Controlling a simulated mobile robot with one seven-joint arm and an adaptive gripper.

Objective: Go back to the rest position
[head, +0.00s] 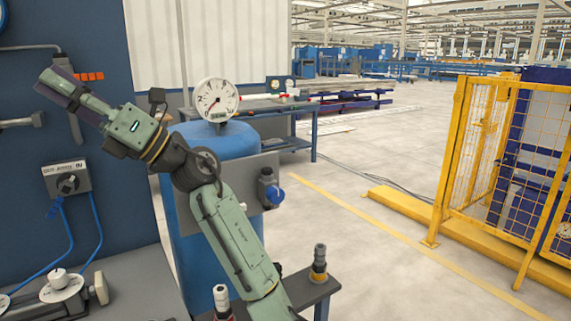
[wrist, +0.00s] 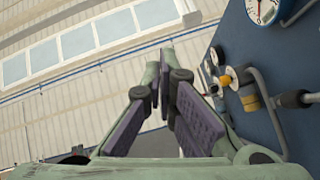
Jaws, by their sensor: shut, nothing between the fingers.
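My gripper (head: 52,88) is raised at the upper left of the head view, in front of the blue panel (head: 100,140). It points up and to the left, and its fingers are shut with nothing visible between them. The wrist view shows the gripper (wrist: 164,72) with its dark finger pads close together. My green arm rises from the bottom centre of the head view and bends left at the wrist. No pipe shows in the gripper.
A blue tank (head: 225,147) with a round gauge (head: 216,100) stands behind my arm. A grey panel (head: 65,178) with blue hoses is below the gripper. A small dark stand (head: 312,287) is at the bottom. A yellow fence (head: 455,160) stands right; open floor lies between.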

